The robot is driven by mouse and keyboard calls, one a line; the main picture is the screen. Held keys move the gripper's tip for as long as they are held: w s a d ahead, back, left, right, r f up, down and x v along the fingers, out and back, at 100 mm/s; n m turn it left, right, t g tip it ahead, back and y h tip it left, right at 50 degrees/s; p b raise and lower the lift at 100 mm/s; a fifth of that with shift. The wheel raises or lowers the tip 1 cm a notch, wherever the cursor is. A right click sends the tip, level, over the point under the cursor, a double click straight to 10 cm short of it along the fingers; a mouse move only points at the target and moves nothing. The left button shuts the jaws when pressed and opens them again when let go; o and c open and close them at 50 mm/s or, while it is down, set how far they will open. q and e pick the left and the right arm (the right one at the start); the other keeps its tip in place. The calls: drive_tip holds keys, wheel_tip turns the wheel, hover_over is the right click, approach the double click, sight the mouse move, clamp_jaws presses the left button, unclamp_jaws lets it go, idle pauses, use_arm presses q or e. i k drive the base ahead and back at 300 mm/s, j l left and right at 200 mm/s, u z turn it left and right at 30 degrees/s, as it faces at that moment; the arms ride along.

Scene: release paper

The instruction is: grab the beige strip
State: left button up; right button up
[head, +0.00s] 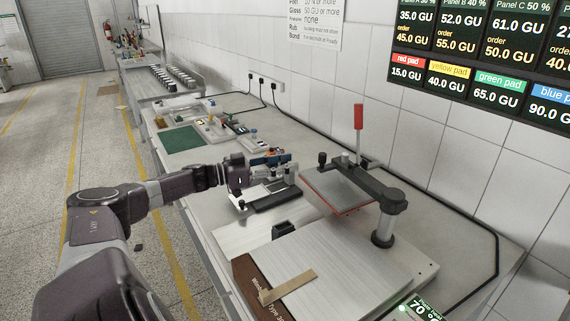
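A beige strip (288,286) lies flat and slanted at the near end of the bench. It rests across a brown board with white lettering (257,288) and a light grey plate (325,262). My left gripper (288,167) is farther back along the bench, above a small black-and-white device, well apart from the strip. Its fingers are small and merge with the items behind, so I cannot tell if they are open or shut. My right gripper is not in view.
A heat-press-like machine with a red handle (358,117) and raised plate stands right of my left gripper. A green mat (181,139) and small parts lie farther back. A green temperature display (422,308) is at the near right. A tiled wall bounds the right.

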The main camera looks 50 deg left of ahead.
sight(266, 297)
drive_tip(key=k+j, duration=0.3)
drive_tip(key=k, duration=0.15)
drive_tip(key=k+j, duration=0.3)
drive_tip(key=k, duration=0.2)
